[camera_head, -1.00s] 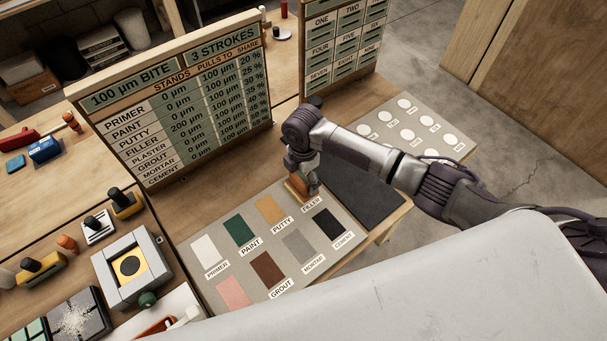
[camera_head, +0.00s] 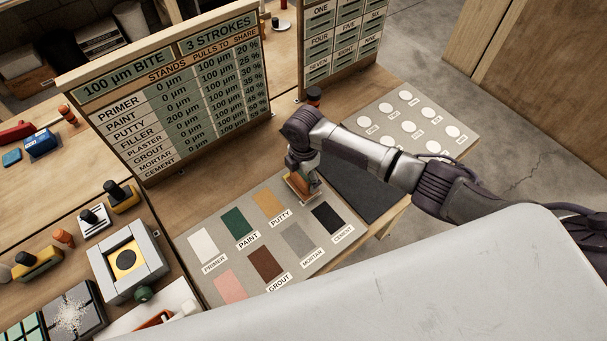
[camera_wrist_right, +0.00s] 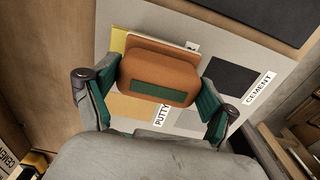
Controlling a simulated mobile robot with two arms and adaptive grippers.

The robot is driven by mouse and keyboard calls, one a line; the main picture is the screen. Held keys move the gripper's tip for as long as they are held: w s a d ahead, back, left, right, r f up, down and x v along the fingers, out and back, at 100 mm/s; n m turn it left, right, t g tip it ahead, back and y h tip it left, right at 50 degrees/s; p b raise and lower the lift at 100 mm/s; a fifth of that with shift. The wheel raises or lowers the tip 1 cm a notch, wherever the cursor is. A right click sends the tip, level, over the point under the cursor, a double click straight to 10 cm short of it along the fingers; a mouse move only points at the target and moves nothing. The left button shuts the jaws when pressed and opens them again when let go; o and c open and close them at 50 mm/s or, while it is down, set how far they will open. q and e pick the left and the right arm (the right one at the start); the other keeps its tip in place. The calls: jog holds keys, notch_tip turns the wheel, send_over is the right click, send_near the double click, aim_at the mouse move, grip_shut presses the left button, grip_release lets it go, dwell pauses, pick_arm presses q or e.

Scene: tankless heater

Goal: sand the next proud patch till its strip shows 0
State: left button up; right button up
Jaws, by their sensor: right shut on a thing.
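My right gripper (camera_head: 304,178) is shut on an orange-brown sanding block (camera_head: 301,187) with a green inset on top. In the right wrist view the block (camera_wrist_right: 160,72) sits between both fingers. It covers most of the filler spot on the grey sample panel (camera_head: 200,272); whether it touches the surface I cannot tell. The putty patch (camera_head: 268,202) lies just left of it, the cement patch (camera_head: 326,219) in front. My left gripper is not in view.
A second board (camera_head: 343,40) stands behind. A grey framed fixture (camera_head: 128,262) and several small tools crowd the left. The panel's front patches are clear.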

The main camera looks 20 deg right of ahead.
jog(key=shift+f, duration=0.45)
jog(key=shift+w+b, duration=0.1)
jog(key=shift+b, duration=0.3)
jog(key=shift+w+a+f, duration=0.1)
jog(key=shift+w, duration=0.1)
jog(key=shift+w+a+b, duration=0.2)
jog(key=shift+w+b, duration=0.25)
jog(key=shift+w, duration=0.05)
jog(key=shift+w+a+b, duration=0.15)
jog(key=shift+w+b, duration=0.3)
jog(key=shift+w+a+b, duration=0.25)
jog(key=shift+w+b, duration=0.4)
jog(key=shift+b, duration=0.05)
jog(key=shift+w+a+b, duration=0.2)
jog(key=shift+w+b, duration=0.25)
jog(key=shift+w, duration=0.05)
